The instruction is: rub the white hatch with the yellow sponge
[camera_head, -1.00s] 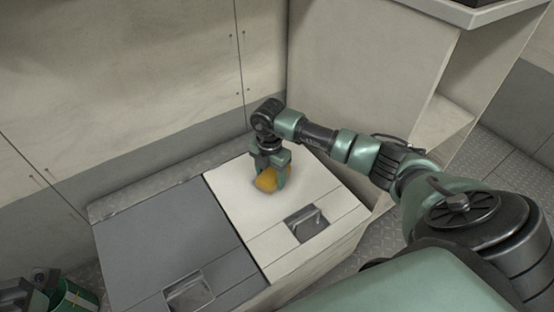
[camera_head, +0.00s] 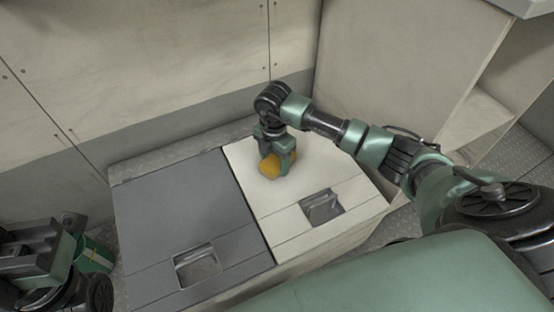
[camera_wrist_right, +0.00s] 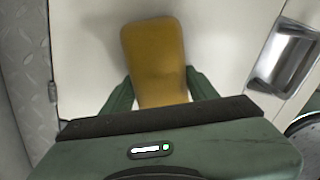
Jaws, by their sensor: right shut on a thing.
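The white hatch (camera_head: 322,176) is the right one of two lids on a low locker, and it is closed. The yellow sponge (camera_head: 270,166) is at its left-middle part, low against the surface; I cannot tell for sure that it touches. My right gripper (camera_head: 277,160) points down and is shut on the sponge. In the right wrist view the sponge (camera_wrist_right: 154,55) sticks out between the fingers over the white hatch (camera_wrist_right: 225,40). My left gripper (camera_head: 35,262) is at the lower left edge, away from the hatch; its fingers are not clear.
A grey hatch (camera_head: 182,215) with a recessed latch (camera_head: 197,267) lies left of the white one. The white hatch has a metal latch (camera_head: 321,207) near its front edge. Walls rise behind.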

